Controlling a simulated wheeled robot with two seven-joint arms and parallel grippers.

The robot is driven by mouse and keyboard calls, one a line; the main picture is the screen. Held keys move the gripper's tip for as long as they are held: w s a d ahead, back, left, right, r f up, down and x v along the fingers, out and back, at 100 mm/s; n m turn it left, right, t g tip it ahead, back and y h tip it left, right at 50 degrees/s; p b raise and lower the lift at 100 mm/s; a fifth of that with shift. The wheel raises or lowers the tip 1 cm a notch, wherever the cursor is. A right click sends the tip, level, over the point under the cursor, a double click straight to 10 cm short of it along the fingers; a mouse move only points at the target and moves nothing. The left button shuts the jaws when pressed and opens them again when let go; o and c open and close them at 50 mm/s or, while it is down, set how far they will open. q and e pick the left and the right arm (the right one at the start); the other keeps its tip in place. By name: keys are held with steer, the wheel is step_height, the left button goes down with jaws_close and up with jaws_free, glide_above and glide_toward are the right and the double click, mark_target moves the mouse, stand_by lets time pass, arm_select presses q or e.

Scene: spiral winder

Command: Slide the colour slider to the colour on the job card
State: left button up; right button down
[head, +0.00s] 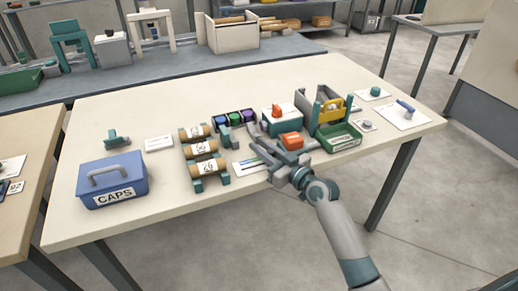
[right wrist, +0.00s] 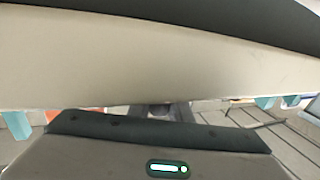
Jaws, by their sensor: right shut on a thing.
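My right gripper (head: 268,163) reaches in from the lower right and is shut among the parts at the table's middle. What it holds is hidden by the gripper itself; I cannot make out the slider's knob. A white strip with green and blue marks (head: 246,163) lies just left of the gripper, partly covered; it may be the colour slider's scale. A small white card (head: 158,143) lies at the left; its print is too small to read. The right wrist view shows close pale and dark surfaces, and no slider can be told there. My left gripper is not in view.
Rolls marked with numbers (head: 204,148) stand left of the gripper. Blue, green and purple caps (head: 235,118) sit behind. An orange block (head: 292,141), a green tray (head: 338,138) and a yellow-handled part (head: 331,108) crowd the right. A blue CAPS box (head: 112,181) stands front left.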

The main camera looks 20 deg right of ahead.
steer(key=c, duration=1.6)
jaws_free()
steer(key=shift+d+r, duration=0.1)
steer(key=shift+d, duration=0.2)
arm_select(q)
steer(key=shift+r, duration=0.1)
arm_select(e)
steer(key=shift+a, duration=0.15)
